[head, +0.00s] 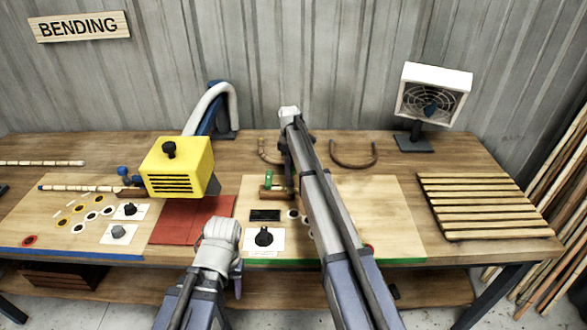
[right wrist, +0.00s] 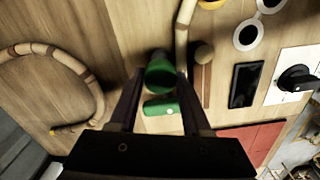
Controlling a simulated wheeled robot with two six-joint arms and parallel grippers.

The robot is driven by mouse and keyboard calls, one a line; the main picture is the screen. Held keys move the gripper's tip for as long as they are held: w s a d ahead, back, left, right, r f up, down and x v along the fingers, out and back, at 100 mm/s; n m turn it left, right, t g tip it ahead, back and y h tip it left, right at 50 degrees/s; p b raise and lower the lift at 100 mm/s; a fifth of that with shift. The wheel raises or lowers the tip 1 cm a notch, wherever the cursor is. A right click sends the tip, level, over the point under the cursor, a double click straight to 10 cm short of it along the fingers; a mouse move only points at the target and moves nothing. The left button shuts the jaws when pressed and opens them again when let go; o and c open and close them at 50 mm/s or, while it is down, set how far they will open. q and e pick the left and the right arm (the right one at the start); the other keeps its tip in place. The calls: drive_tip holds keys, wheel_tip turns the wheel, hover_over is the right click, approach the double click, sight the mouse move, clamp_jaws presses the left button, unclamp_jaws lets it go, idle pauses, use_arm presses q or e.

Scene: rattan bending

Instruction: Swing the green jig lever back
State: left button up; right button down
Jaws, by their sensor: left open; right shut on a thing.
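The green jig lever (right wrist: 160,74) sits between the fingers of my right gripper (right wrist: 158,88) in the right wrist view. My right gripper is shut on it. A second green part (right wrist: 162,107) lies just below it in that view. In the head view a green jig part (head: 268,179) shows left of my right gripper (head: 289,178), whose fingers are partly hidden by my arm. A rattan piece (right wrist: 184,38) stands beside the lever at the jig. My left gripper (head: 237,284) is open in front of the bench, its fingers mostly hidden.
A yellow steamer box (head: 178,168) with a pale hose stands left of the jig. A bent rattan piece (head: 353,160) lies behind to the right. A white fan (head: 435,92) and a slatted rack (head: 488,207) are further right. A black knob (head: 264,237) sits in front.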

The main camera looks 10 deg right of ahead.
drive_tip(key=shift+a, duration=0.15)
drive_tip(key=c, duration=0.5)
unclamp_jaws()
drive_tip(key=shift+a, duration=0.1)
drive_tip(key=shift+o, duration=0.7)
drive_tip(key=shift+r, duration=0.1)
wheel_tip(320, 180, up, 8)
drive_tip(key=p, duration=0.8)
drive_tip(key=shift+f, duration=0.2)
